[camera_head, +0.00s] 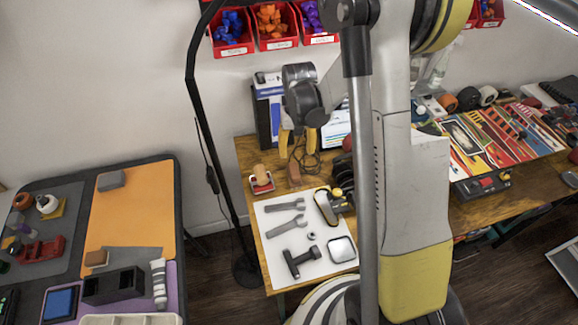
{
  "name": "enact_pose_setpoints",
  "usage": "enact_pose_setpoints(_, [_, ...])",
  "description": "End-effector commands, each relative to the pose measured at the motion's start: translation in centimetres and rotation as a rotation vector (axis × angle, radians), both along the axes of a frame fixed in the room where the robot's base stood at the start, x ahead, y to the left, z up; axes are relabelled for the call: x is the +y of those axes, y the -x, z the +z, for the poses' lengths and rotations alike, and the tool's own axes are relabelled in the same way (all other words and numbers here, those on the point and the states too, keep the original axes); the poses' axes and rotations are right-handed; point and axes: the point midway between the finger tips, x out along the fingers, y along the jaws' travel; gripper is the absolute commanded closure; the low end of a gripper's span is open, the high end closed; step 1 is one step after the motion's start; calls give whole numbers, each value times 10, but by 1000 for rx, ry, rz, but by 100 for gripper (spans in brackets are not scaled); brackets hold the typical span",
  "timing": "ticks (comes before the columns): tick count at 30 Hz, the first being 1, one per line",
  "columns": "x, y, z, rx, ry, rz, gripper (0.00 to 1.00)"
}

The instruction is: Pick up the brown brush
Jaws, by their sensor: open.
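My gripper (297,148) hangs below the dark wrist over the back of the wooden table. Its two yellowish fingers point down and stand apart, with nothing visible between them. A small brown upright object (294,174), possibly the brown brush, stands on the table just below the fingers. It is too small to identify for certain. A tan-topped piece on a red and white base (262,180) stands to its left. A dark cable lies close to the right of the fingers.
A white mat (284,217) with wrenches, a dark hammer-like tool and a square dish lies in front. A blue and white box (268,108) stands behind the gripper. A black pole (208,130) rises left of the table. My arm hides the table's middle.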

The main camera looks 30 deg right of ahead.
Motion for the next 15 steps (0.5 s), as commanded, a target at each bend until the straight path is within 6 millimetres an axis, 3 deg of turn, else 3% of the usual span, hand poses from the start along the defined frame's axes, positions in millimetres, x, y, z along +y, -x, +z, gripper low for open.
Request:
enact_pose_setpoints(6, [1, 0, -39, -1, 0, 0, 44])
enact_pose_setpoints(15, [6, -1, -70, -1, 0, 1, 44])
